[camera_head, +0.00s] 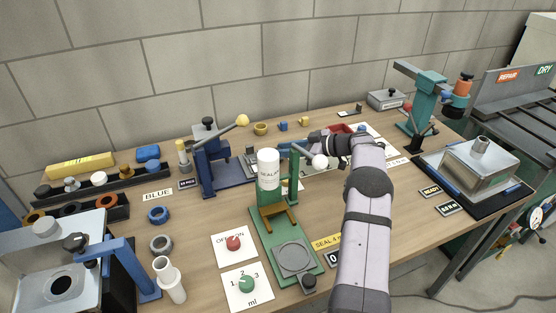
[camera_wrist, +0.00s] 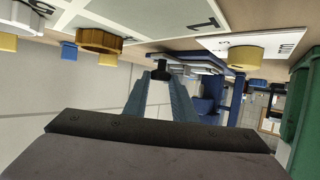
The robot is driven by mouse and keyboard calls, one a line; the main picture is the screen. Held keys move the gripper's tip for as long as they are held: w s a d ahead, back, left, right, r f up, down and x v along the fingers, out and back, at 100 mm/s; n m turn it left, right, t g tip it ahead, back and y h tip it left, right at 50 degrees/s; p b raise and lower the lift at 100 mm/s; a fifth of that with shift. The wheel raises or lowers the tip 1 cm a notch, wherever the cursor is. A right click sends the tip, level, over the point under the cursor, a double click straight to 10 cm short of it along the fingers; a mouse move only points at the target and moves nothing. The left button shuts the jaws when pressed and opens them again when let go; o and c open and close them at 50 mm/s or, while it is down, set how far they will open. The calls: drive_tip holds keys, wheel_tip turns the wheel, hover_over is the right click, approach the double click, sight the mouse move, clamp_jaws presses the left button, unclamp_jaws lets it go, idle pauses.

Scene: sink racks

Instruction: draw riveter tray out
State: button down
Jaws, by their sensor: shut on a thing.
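The blue riveter (camera_head: 210,160), a lever press with a yellow-knobbed handle, stands on a blue base left of centre in the head view. A flat grey tray (camera_head: 250,161) shows at its right side, partly hidden by the white sealant bottle. My gripper (camera_head: 296,150) reaches in from the right, its fingers pointing left toward the riveter; the bottle stand partly hides the tips. In the wrist view my gripper (camera_wrist: 160,76) is shut on a small dark knob (camera_wrist: 161,74). Grey-blue plates, seemingly the tray (camera_wrist: 185,60), lie just beyond the knob. The riveter (camera_wrist: 208,95) stands behind them.
The green sealant stand (camera_head: 285,240) with its white bottle (camera_head: 268,170) and white ball lever (camera_head: 320,161) stands close in front of my gripper. A red bin (camera_head: 343,129) and small yellow and blue parts (camera_head: 283,126) lie behind. A teal press (camera_head: 425,100) stands farther right.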

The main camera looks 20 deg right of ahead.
drive_tip(key=shift+d+r, duration=0.1)
drive_tip(key=shift+d, duration=0.35)
drive_tip(key=c, duration=1.5)
unclamp_jaws()
drive_tip(key=shift+d, duration=0.15)
drive_tip(key=shift+o, duration=0.2)
drive_tip(key=shift+b+v, duration=1.2)
drive_tip(key=shift+v, duration=2.4)
drive_tip(key=shift+s, duration=0.1)
